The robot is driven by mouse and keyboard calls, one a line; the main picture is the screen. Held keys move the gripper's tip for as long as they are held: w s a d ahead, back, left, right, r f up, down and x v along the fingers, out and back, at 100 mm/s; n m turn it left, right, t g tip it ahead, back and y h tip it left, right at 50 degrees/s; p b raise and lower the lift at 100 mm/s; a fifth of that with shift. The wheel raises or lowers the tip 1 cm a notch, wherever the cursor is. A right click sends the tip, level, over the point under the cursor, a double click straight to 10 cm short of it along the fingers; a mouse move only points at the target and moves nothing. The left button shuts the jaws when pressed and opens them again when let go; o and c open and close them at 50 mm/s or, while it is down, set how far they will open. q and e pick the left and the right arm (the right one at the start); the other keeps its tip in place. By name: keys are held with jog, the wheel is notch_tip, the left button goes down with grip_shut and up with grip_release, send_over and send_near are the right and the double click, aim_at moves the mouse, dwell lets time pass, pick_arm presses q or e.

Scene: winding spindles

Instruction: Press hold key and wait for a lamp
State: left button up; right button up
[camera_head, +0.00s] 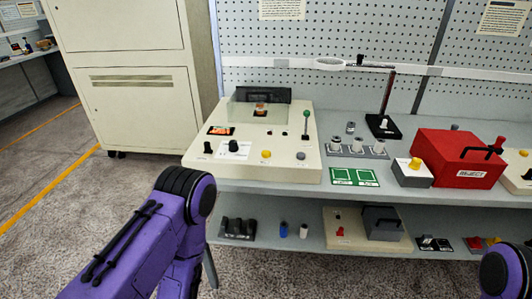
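A cream winding machine (205,165) stands on the bench. Its sloped front carries a yellow button (266,154), a grey button (301,156), a black knob (233,146), a small black switch (207,148) and a lit orange display (221,130). A lever with a green knob (306,114) stands upright at its right. A clear-fronted housing (240,112) at its back holds a small orange-brown part. No label reading hold and no clearly lit lamp can be made out. Both my purple arms show only in part, at the bottom edge; neither gripper is in view.
Right of the machine are several grey spindles (357,149), green cards (354,177), a magnifier stand (384,127), a grey box with a yellow button (414,164) and a red REJECT box (460,155). A lower shelf (310,240) holds small parts. A cream cabinet (130,80) stands left.

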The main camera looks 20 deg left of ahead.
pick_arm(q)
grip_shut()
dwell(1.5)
